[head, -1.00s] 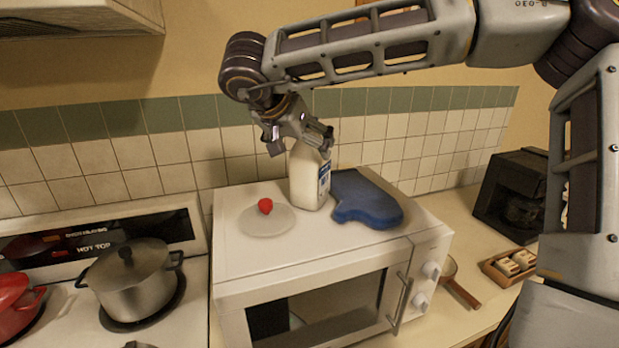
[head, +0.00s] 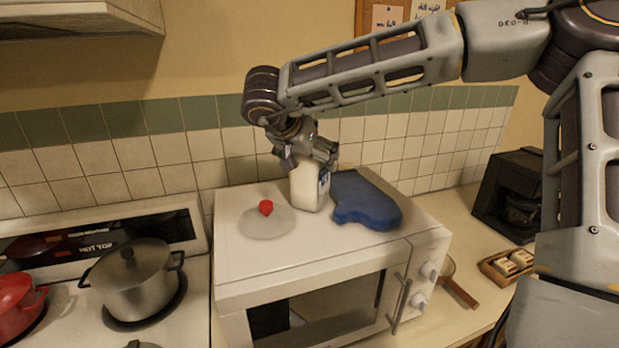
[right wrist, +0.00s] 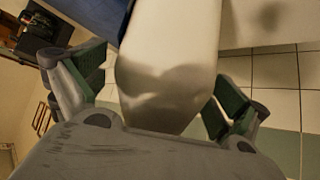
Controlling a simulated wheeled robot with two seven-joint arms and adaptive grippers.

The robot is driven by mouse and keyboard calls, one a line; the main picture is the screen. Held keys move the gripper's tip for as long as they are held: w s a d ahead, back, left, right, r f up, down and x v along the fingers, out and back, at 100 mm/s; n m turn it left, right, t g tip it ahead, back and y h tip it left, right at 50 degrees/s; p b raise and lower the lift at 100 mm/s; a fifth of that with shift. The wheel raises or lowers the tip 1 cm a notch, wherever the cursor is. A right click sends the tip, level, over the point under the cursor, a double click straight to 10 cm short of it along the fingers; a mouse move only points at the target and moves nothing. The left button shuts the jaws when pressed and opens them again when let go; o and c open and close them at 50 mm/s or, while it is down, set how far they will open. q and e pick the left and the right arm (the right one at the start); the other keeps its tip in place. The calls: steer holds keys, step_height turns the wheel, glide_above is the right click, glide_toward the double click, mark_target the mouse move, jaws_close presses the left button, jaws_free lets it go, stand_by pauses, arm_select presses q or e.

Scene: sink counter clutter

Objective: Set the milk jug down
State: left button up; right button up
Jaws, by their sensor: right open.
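The milk jug (head: 308,190) is white with a blue label and stands upright on top of the white microwave (head: 300,262), between a plate and a blue oven mitt. My right gripper (head: 308,158) is open around the jug's upper part, one finger on each side. In the right wrist view the jug (right wrist: 170,60) fills the middle, with the green-padded fingers (right wrist: 160,95) spread to both sides and a gap beside it. The jug's top is hidden by the gripper in the head view. My left gripper is not in view.
A pale plate (head: 262,225) with a red strawberry-like item (head: 266,207) lies left of the jug. The blue mitt (head: 366,203) lies close on its right. A steel pot (head: 135,280) and a red pot (head: 17,305) stand on the stove. A tiled wall is behind.

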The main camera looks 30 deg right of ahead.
stand_by(0.4)
steer(key=c, duration=2)
steer(key=shift+w+r, duration=0.1)
steer(key=shift+c, duration=0.9)
steer(key=shift+r, duration=0.15)
steer(key=shift+r+b, duration=0.35)
steer(key=shift+r, duration=4.5)
